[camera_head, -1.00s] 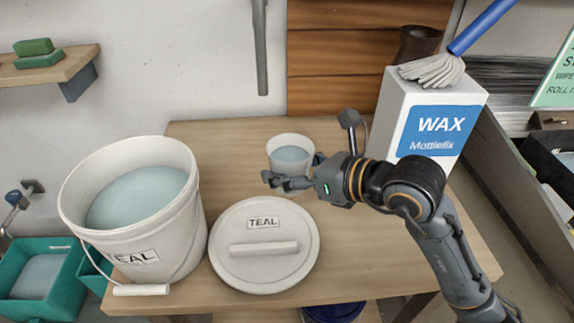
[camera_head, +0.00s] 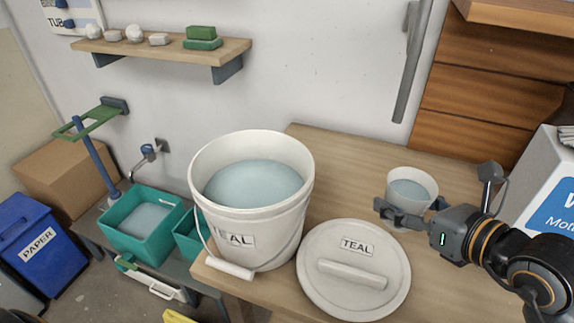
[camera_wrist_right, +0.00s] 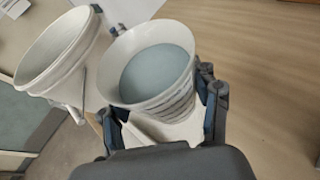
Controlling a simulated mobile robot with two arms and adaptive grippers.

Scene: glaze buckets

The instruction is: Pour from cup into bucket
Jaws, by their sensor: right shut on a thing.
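A white cup (camera_head: 411,181) with pale blue-teal glaze in it stands upright above or on the table, to the right of the bucket in the head view. My right gripper (camera_head: 399,212) is shut on the cup; in the right wrist view its fingers hold both sides of the cup (camera_wrist_right: 157,64). The white bucket (camera_head: 293,217), labelled TEAL, stands open at the table's left end and holds pale teal glaze. It also shows in the right wrist view (camera_wrist_right: 48,62), left of the cup. My left gripper does not show.
The round white TEAL lid (camera_head: 330,290) lies on the wooden table (camera_head: 345,147) between bucket and my right arm. A white WAX box (camera_head: 551,200) stands at the right edge. Teal tubs (camera_head: 128,238) sit lower left of the table.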

